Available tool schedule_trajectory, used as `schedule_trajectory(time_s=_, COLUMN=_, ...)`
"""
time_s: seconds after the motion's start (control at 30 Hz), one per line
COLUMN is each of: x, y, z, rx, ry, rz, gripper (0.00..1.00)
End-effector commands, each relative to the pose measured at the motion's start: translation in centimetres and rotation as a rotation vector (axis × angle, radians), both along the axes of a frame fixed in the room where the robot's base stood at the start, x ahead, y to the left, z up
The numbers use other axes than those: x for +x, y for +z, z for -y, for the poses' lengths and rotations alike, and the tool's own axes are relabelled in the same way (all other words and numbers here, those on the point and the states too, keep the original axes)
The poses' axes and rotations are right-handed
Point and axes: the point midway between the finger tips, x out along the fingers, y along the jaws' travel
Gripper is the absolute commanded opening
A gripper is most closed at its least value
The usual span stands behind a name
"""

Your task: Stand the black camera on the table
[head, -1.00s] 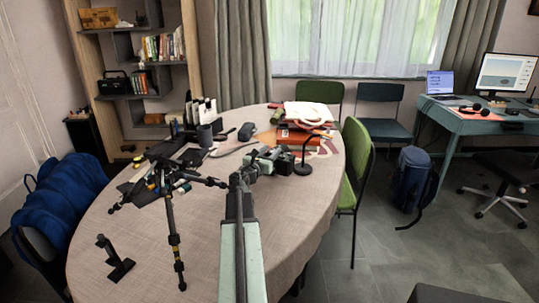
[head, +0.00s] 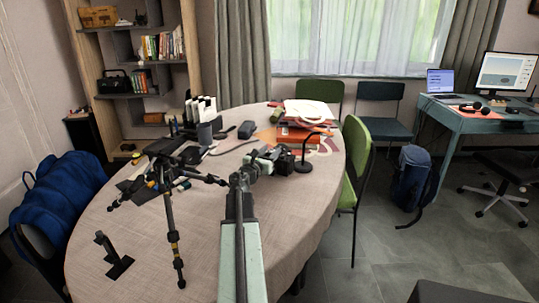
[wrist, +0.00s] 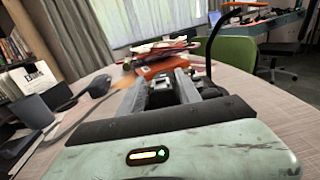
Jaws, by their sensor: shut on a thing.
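My gripper (head: 263,159) reaches out over the far right part of the round table (head: 215,225). It is shut on the black camera (head: 283,161), a small dark body at the end of the arm. In the wrist view the black camera (wrist: 161,92) sits between the two grey jaws (wrist: 160,100), and much of it is hidden by them. I cannot tell whether its underside touches the tabletop.
A thin black curved stand (head: 304,160) is close to the right of the camera. Red books (head: 295,134) are stacked behind it. The front middle of the table is bare.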

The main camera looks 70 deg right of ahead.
Motion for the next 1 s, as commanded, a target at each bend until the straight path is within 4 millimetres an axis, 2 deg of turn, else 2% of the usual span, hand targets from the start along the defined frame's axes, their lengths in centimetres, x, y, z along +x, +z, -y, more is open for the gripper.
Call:
schedule_trajectory(time_s=0.8, x=0.05, y=-0.7, z=-0.02, rx=-0.001, ry=0.001, rz=-0.003, gripper=0.0)
schedule_trajectory(time_s=0.83, x=0.05, y=-0.7, z=-0.02, rx=-0.001, ry=0.001, rz=-0.003, gripper=0.43)
schedule_trajectory(time_s=0.9, x=0.05, y=-0.7, z=-0.02, rx=-0.001, ry=0.001, rz=-0.002, gripper=0.62)
schedule_trajectory(time_s=0.93, x=0.06, y=-0.7, z=-0.03, rx=-0.001, ry=0.001, rz=-0.002, gripper=0.65)
schedule_trajectory(time_s=1.0, x=0.06, y=-0.72, z=-0.02, rx=-0.001, ry=0.001, rz=-0.002, gripper=0.65)
